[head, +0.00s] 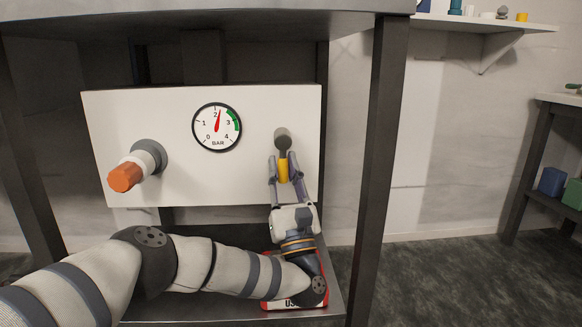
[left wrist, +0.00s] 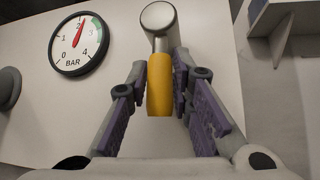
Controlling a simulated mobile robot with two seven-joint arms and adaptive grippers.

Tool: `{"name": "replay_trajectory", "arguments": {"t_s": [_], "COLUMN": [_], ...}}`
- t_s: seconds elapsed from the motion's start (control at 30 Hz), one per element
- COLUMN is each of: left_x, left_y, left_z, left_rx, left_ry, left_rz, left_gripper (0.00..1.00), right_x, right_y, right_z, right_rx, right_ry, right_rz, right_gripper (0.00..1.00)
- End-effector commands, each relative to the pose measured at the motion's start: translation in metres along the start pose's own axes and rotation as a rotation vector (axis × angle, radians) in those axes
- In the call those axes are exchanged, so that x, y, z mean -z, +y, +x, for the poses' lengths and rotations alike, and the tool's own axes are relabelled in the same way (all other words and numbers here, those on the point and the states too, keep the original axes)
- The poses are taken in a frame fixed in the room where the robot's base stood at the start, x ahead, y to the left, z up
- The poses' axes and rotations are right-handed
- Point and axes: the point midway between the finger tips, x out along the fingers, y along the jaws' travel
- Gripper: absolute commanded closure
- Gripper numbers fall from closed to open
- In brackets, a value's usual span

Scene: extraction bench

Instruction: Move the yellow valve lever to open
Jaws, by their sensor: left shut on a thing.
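The yellow valve lever (head: 283,170) hangs down from its grey metal pivot (head: 282,138) on the right side of the white panel (head: 180,193). In the left wrist view the lever's yellow sleeve (left wrist: 159,85) points straight down below the round pivot end (left wrist: 158,17). My left gripper (head: 284,168) comes up from below and is shut on the lever, one finger on each side of the sleeve. The left wrist view shows both purple finger pads (left wrist: 160,95) flanking it. My right gripper is not in view.
A pressure gauge (head: 217,127) left of the lever reads about 2 bar. An orange-ended knob (head: 125,177) sticks out at the panel's left. Dark bench legs (head: 379,170) stand on both sides. A red-edged object (head: 296,304) lies under my left wrist, partly hidden.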

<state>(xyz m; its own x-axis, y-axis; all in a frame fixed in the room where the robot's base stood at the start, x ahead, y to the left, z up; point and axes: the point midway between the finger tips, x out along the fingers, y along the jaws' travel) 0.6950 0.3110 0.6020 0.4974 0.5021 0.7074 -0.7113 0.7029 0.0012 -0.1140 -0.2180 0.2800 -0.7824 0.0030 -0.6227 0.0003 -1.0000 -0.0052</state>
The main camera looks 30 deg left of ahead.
Motion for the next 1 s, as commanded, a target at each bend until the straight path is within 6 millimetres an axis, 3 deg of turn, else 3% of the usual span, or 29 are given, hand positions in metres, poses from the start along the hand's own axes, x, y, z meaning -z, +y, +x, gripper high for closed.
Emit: {"name": "replay_trajectory", "arguments": {"t_s": [0.5,0.53,0.6,0.87,1.0], "left_x": [-0.001,-0.001,-0.001,-0.001,0.0], "left_y": [0.002,0.002,0.002,0.002,0.001], "left_z": [0.001,0.001,0.001,0.0,-0.014], "left_rx": [-0.01,-0.01,-0.01,-0.01,-0.006], "left_ry": [0.003,0.003,0.003,0.004,0.006], "left_rz": [-0.017,-0.017,-0.016,-0.013,-0.014], "left_gripper": [1.0,0.75,0.59,0.59,0.59], "right_x": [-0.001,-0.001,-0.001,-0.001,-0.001], "right_y": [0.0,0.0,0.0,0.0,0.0], "right_z": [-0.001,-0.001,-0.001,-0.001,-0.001], "right_rx": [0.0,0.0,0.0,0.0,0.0], "right_ry": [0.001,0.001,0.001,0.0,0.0], "right_rz": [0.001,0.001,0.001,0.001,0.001], "right_gripper": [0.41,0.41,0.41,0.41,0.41]}}
